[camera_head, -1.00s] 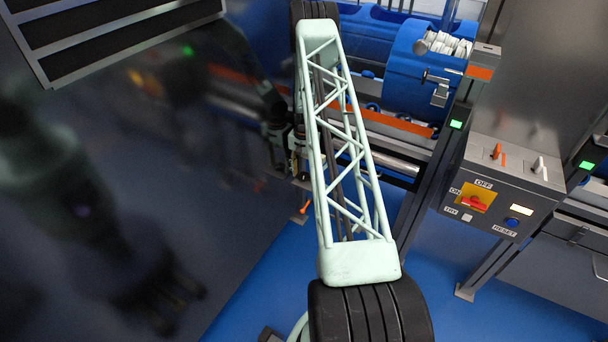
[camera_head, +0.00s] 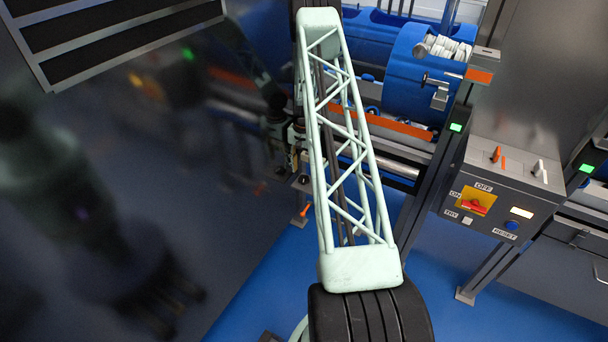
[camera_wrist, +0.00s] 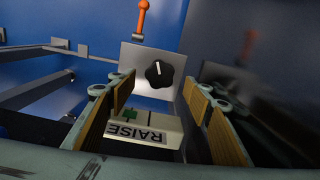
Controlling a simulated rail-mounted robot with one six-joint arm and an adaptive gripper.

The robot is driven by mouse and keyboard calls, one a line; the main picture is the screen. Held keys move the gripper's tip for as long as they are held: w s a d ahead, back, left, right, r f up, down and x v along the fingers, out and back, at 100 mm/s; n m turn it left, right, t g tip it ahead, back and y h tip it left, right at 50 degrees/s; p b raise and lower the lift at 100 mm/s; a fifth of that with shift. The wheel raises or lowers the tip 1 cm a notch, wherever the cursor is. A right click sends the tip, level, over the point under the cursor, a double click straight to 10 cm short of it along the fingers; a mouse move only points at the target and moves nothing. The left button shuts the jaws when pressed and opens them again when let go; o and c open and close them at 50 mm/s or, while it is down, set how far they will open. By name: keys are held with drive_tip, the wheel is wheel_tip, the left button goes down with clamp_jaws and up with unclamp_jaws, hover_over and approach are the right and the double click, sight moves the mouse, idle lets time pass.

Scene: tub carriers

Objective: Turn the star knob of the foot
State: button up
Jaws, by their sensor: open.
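The star knob (camera_wrist: 159,73) is black with a white pointer line and sits on a grey plate (camera_wrist: 132,57) in the wrist view. In the head view a small dark knob (camera_head: 304,179) shows below my gripper, beside the reflective wall. My gripper (camera_wrist: 158,88) is open and empty. Its two wood-coloured finger pads stand left and right of the knob in the picture, apart from it. How far the fingertips are from the knob in depth is hard to tell. Part of my gripper is hidden by my arm in the head view.
An orange lever (camera_wrist: 142,20) stands beyond the knob; it also shows in the head view (camera_head: 305,210). A dark reflective wall (camera_head: 150,200) stands close on the left. A control box (camera_head: 495,190) stands right.

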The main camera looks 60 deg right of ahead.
sight(304, 178)
wheel_tip(304, 178, up, 7)
idle(0.5)
drive_tip(key=shift+r, duration=0.1)
idle(0.7)
